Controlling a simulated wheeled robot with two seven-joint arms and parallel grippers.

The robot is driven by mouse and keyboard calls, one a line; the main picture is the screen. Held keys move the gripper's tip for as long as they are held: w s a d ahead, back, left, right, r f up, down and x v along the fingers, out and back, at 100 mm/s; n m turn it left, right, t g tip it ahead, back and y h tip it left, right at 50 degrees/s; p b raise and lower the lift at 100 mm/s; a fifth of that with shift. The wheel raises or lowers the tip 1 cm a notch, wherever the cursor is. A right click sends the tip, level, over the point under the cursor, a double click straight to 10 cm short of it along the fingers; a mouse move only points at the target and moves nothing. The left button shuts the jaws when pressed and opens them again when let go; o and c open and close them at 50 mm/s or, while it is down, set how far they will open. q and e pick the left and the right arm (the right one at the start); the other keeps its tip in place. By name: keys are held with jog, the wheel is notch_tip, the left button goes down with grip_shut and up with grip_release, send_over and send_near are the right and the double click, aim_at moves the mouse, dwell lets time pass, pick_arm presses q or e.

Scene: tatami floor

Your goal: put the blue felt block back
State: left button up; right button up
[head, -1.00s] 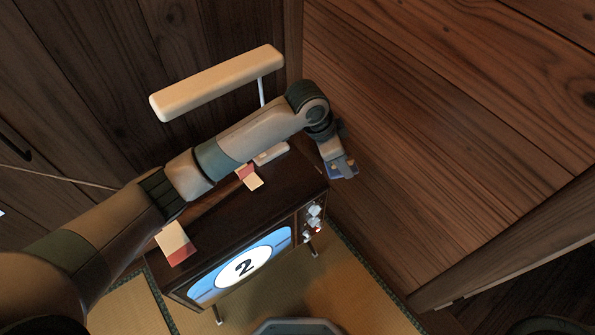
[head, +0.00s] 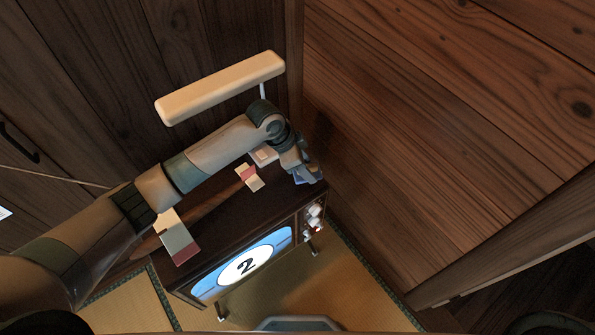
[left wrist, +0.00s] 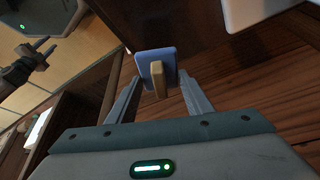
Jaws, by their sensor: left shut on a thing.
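The blue felt block (left wrist: 146,62) shows in the left wrist view, with a tan grip on its near side. My left gripper (left wrist: 160,88) is shut on it, one finger on each side. In the head view my left gripper (head: 305,170) is over the right end of the television's dark wooden top (head: 225,215). The blue block (head: 308,180) is partly hidden by the fingers there; I cannot tell whether it touches the top. A dark pronged shape that looks like my right gripper (left wrist: 38,52) shows small in the left wrist view.
A red-and-cream piece (head: 249,177), a larger pale-and-red piece (head: 180,243) and a small whitish item (head: 263,155) lie on the television top. A long cream lamp head (head: 220,88) stands behind. Wooden walls are close behind and right.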

aim_at(297, 175)
pick_arm(q)
jog(key=shift+w+a+f, duration=0.15)
jog(key=shift+a+f, duration=0.25)
jog(key=shift+a, duration=0.25)
jog(key=shift+w+a+f, duration=0.15)
jog(key=shift+a+f, duration=0.2)
jog(key=shift+a, duration=0.25)
jog(key=shift+f+p, duration=0.85)
jog(key=shift+f, duration=1.2)
jog(key=shift+f, duration=0.15)
jog(key=o, duration=0.9)
jog(key=shift+o, duration=0.2)
